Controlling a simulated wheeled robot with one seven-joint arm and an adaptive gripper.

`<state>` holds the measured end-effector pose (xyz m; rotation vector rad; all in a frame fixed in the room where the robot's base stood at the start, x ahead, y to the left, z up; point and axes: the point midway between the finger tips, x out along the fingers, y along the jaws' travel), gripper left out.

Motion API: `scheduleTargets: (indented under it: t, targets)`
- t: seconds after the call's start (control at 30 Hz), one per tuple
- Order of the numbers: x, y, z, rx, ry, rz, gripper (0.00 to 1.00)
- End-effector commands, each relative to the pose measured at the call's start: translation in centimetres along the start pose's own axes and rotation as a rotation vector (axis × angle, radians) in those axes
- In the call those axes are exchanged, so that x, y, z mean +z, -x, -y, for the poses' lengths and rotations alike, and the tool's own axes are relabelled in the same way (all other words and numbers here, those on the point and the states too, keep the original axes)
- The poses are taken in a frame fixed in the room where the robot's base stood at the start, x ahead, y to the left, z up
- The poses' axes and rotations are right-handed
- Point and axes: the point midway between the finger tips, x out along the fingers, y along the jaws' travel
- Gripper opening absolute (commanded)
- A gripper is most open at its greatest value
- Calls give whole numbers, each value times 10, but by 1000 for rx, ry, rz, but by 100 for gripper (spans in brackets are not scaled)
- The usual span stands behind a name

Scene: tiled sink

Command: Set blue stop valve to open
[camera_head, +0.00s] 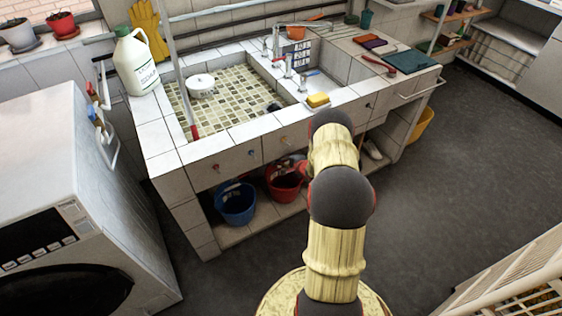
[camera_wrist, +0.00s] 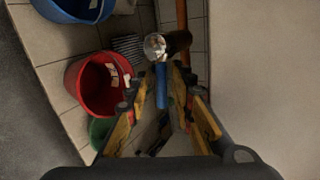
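A slim blue handle (camera_wrist: 161,86), which looks like the blue stop valve's lever, shows in the wrist view just below a shiny round metal part (camera_wrist: 155,46). My gripper (camera_wrist: 160,88) has its yellow-orange fingers apart, one on each side of the blue handle. A gap shows on both sides of the handle, and I cannot tell whether either finger touches it. In the head view my arm hides the gripper and this handle.
A red bucket (camera_wrist: 98,84) stands left of my gripper in the wrist view, with a blue bucket (camera_wrist: 78,8) beyond. The head view shows the tiled sink (camera_head: 235,135), a washing machine (camera_head: 70,210) at left, and open dark floor (camera_head: 470,150) at right.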

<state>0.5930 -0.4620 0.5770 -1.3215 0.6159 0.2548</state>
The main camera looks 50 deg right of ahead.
Motion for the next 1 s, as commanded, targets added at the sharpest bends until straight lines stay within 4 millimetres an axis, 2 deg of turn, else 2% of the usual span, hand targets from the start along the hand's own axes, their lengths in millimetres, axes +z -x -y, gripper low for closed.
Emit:
scheduleTargets:
  t: [0.2, 0.43, 0.6, 0.87, 1.0]
  targets:
    - [-1, 31, 4, -5, 1, -2, 27]
    - [0, 55, 1, -1, 1, 0, 27]
    - [0, 63, -1, 1, -1, 0, 27]
    - [1, 64, -2, 2, -1, 1, 27]
    - [0, 65, -1, 3, -2, 0, 21]
